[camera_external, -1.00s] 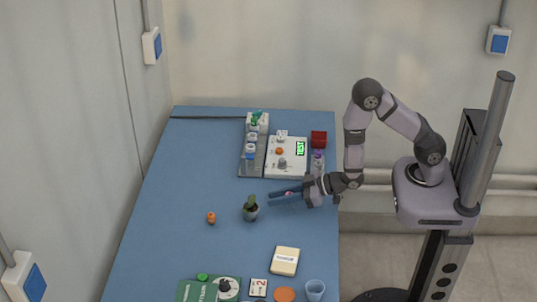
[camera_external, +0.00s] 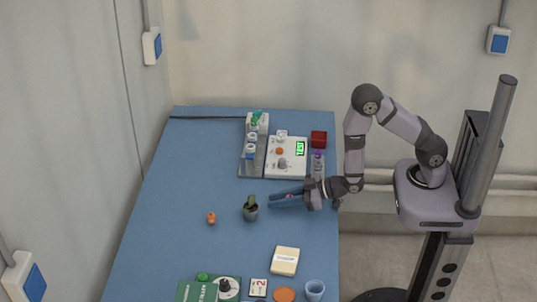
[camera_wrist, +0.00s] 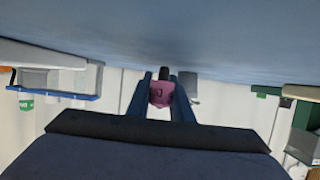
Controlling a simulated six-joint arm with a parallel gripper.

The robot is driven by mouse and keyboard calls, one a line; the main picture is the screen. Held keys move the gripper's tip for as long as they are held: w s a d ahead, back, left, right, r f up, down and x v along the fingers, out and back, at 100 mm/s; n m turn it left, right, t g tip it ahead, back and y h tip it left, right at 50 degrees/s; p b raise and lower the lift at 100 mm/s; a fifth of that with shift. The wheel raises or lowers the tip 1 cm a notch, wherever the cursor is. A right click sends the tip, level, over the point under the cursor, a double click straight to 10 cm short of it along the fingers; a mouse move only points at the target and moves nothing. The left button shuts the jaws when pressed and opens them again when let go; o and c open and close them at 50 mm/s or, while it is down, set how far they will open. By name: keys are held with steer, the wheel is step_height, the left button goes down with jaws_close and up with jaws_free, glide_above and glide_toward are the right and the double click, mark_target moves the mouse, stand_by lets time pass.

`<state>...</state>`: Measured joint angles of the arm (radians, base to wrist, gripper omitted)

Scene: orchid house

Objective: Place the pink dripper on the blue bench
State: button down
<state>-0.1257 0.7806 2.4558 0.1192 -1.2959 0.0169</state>
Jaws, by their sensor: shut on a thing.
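The pink dripper (camera_wrist: 161,94) is between the two dark fingers of my gripper (camera_wrist: 160,84) in the wrist view, with a dark tip at its far end. My gripper (camera_external: 287,197) is shut on it, low over the blue bench (camera_external: 165,225) near its right edge. In the external view only a small bit of pink shows between the fingers. I cannot tell whether the dripper touches the bench.
A potted cactus (camera_external: 250,211) stands just left of my fingertips. Behind are a white device with a green display (camera_external: 286,157), a grey rack (camera_external: 252,160), a red box (camera_external: 319,139) and a purple-labelled bottle (camera_external: 318,162). A cream box (camera_external: 285,260) lies in front. The bench's left middle is mostly clear.

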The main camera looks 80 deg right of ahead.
steer(key=c, duration=1.6)
jaws_free()
steer(key=shift+s+f, duration=0.25)
steer(key=shift+f, duration=0.25)
steer(key=shift+s+f, duration=0.2)
steer(key=shift+f, duration=0.3)
steer(key=shift+r, duration=0.1)
steer(key=shift+w+r+g+p, duration=0.15)
steer(key=shift+r+g+p, duration=0.2)
steer(key=shift+p, duration=0.3)
steer(key=shift+s+r, duration=0.1)
steer(key=shift+s, duration=0.25)
steer(key=shift+s+r+p, duration=0.35)
steer(key=shift+s+r, duration=0.5)
steer(key=shift+s, duration=0.05)
steer(key=p+v, duration=0.1)
steer(key=p, duration=0.3)
steer(key=shift+s+r, duration=0.25)
steer(key=shift+r, duration=0.1)
steer(key=shift+p+v, duration=1.25)
steer(key=shift+p, duration=0.3)
steer(key=shift+w+f, duration=0.1)
steer(key=shift+f, duration=0.15)
